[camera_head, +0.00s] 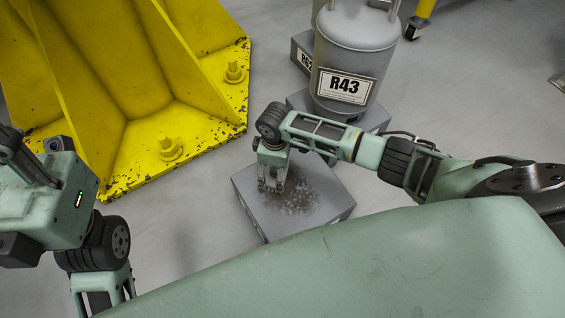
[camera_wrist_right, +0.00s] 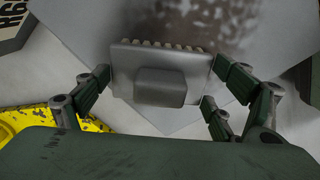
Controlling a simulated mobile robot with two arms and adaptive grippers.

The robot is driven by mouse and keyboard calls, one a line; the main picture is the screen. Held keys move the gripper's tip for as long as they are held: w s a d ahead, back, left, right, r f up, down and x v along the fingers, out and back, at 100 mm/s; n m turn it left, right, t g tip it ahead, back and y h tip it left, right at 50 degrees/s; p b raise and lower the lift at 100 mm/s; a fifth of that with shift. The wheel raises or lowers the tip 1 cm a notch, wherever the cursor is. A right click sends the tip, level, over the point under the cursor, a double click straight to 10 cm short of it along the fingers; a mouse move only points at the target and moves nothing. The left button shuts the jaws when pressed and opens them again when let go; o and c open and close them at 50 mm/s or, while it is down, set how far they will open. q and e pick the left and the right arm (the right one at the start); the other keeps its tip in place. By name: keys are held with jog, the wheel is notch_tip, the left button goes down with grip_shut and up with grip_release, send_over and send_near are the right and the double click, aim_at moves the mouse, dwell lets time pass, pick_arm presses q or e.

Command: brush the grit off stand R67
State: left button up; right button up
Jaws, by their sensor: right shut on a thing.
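A low grey stand (camera_head: 326,209) sits on the floor in the middle of the head view. A dark, speckled patch of grit (camera_head: 298,193) covers part of its top. No label on this stand is readable in the head view. My right gripper (camera_head: 270,183) is over the left part of the top, beside the grit. In the right wrist view it is shut on a grey block brush (camera_wrist_right: 158,72) with pale bristles along its far edge. Grit (camera_wrist_right: 225,22) shows beyond the brush. Whether the bristles touch the top is unclear. My left gripper is not visible.
A grey tank labelled R43 (camera_head: 345,85) stands on another grey stand (camera_head: 300,100) just behind. A further stand (camera_head: 301,55) has a partly hidden label. A yellow bolted steel base (camera_head: 120,130) fills the left. Bare floor (camera_head: 185,230) lies between.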

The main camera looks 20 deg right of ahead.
jog(key=shift+s+a, duration=0.1)
jog(key=shift+a, duration=0.35)
